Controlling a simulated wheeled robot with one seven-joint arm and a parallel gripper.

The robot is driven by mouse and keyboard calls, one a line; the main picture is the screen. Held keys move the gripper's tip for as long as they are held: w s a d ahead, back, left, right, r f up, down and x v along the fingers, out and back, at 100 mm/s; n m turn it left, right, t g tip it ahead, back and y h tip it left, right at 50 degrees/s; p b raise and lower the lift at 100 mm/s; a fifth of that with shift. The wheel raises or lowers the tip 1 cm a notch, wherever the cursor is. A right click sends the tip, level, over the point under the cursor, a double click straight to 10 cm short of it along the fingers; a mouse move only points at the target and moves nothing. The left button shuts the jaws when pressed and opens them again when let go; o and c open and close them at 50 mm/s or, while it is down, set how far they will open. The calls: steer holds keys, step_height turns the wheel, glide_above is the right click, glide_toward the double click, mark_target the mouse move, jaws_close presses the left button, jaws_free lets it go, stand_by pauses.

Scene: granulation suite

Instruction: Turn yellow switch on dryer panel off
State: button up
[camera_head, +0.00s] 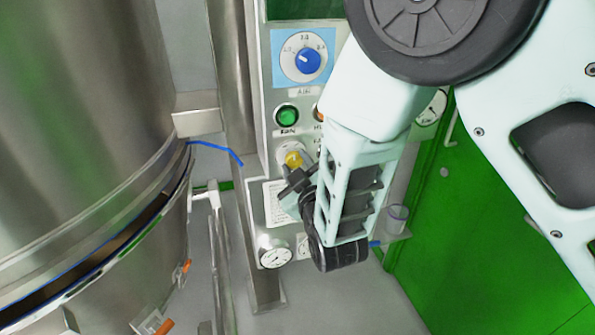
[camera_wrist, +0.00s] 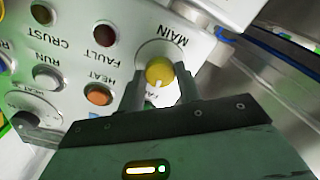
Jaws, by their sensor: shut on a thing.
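The yellow switch (camera_head: 293,159) is a round knob on the light grey dryer panel (camera_head: 270,98), below the green button. In the wrist view the yellow knob (camera_wrist: 159,71) sits beneath an upside-down "MAIN" label. Its white mark points down in that picture, toward a small label partly hidden by my fingers. My gripper (camera_wrist: 160,88) is shut on the knob, one finger on each side. In the head view my gripper (camera_head: 297,180) reaches the knob from the lower right, and its tips partly cover it.
A blue dial (camera_head: 308,61) and a green button (camera_head: 287,115) are above the switch. An orange HEAT button (camera_wrist: 98,95) and a dark red FAULT light (camera_wrist: 104,35) are beside it. A gauge (camera_head: 275,252) is below. A large steel vessel (camera_head: 75,130) stands close on the left.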

steer(key=shift+n, duration=2)
steer(key=shift+b, duration=0.3)
steer(key=o, duration=1)
